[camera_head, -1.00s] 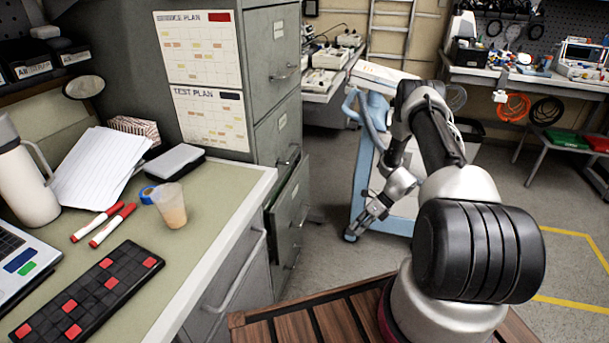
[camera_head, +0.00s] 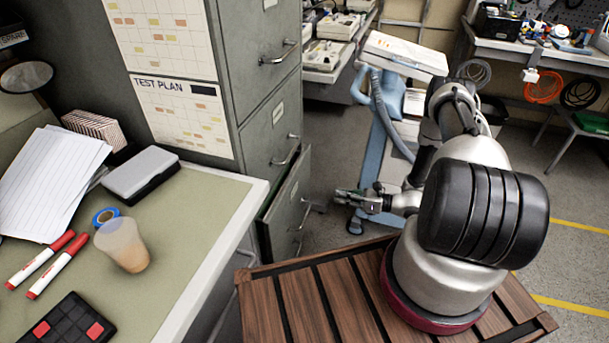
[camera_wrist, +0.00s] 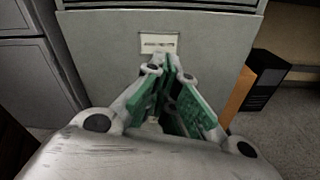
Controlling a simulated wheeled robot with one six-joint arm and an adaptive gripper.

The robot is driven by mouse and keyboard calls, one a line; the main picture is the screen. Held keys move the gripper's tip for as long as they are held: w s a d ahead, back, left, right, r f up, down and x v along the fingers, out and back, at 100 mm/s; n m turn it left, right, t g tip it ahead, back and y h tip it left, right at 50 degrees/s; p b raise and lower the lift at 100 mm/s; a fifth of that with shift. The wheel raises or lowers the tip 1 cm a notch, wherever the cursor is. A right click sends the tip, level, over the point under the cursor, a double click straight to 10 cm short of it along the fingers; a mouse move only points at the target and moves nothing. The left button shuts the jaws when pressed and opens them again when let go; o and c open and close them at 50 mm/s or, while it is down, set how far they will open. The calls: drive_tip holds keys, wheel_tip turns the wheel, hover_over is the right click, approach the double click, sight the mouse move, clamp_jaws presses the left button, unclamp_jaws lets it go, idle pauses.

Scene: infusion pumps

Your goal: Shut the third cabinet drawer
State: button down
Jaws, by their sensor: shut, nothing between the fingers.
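The grey filing cabinet (camera_head: 250,65) stands behind the desk in the head view. Its third drawer (camera_head: 288,210) is pulled partly out, with a metal handle on its front. My gripper (camera_head: 340,197) is shut and empty, a little to the right of that drawer front and pointing left at it. In the wrist view my gripper (camera_wrist: 172,62) has its green-padded fingertips together in front of a grey drawer front (camera_wrist: 100,55) with a label (camera_wrist: 159,43). I cannot tell whether the fingertips touch the drawer.
A desk (camera_head: 205,200) with a cup (camera_head: 122,245), markers and papers fills the left. A blue cart (camera_head: 375,150) stands behind my arm. My slatted wooden deck is in front. Open floor lies between the cabinet and the cart.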

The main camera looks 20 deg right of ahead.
drive_tip(key=w+r+n+t, duration=0.1)
drive_tip(key=n, duration=0.2)
approach(296, 179)
drive_tip(key=x, duration=0.7)
drive_tip(key=shift+s+a, duration=0.1)
drive_tip(key=shift+a, duration=0.05)
drive_tip(key=x, duration=0.4)
drive_tip(key=shift+a, duration=0.25)
drive_tip(key=shift+w+a+r, duration=0.1)
drive_tip(key=shift+w, duration=0.2)
